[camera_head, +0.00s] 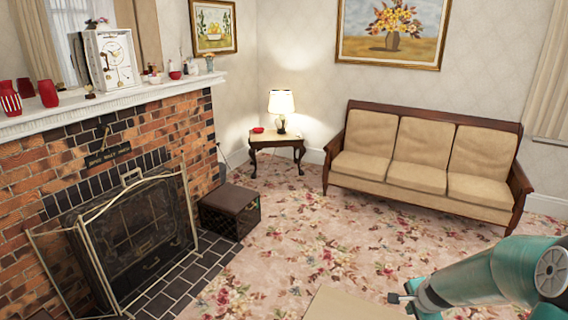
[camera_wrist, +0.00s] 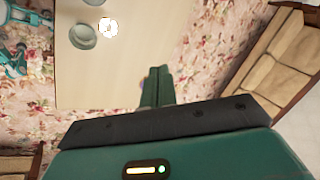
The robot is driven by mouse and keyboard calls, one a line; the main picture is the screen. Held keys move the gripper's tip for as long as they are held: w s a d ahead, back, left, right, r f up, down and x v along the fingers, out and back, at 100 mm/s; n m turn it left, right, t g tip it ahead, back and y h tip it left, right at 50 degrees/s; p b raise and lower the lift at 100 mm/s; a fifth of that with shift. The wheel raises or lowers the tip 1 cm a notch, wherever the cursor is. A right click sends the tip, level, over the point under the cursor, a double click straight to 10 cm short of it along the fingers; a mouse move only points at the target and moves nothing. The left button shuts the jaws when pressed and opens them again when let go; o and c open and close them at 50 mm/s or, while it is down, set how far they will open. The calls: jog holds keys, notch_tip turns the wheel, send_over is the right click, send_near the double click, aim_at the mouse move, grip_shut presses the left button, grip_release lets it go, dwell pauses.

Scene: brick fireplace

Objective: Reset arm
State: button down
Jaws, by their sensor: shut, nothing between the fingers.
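My teal arm comes in from the right edge in the head view. My gripper (camera_head: 400,299) is at its end, low at the right, shut and empty. It points left, near a pale tabletop (camera_head: 350,305) at the bottom edge. In the wrist view my gripper (camera_wrist: 157,72) shows as two teal fingers pressed together with nothing between them. The tabletop (camera_wrist: 150,40) lies below and beyond the fingers, which overlap its right part in the picture.
On the tabletop are a grey-green bowl (camera_wrist: 83,36) and a bright white round thing (camera_wrist: 108,27). A tan sofa (camera_head: 415,160) stands at the back right. A brick fireplace (camera_head: 180,130) with a metal screen (camera_head: 130,235) is at the left. Floral carpet (camera_head: 290,230) between them is clear.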

jog(key=s+a+r+n, duration=0.6)
jog(key=s+a+r, duration=0.1)
jog(key=a+r, duration=0.25)
jog(key=s+a+r+n, duration=0.6)
jog(key=a+r, duration=0.2)
jog(key=r, duration=0.3)
jog(key=s+a+r+n, duration=0.3)
jog(key=s+n, duration=0.1)
jog(key=s, duration=0.4)
jog(key=shift+a+r+n+y, duration=0.15)
jog(key=shift+n+y, duration=0.15)
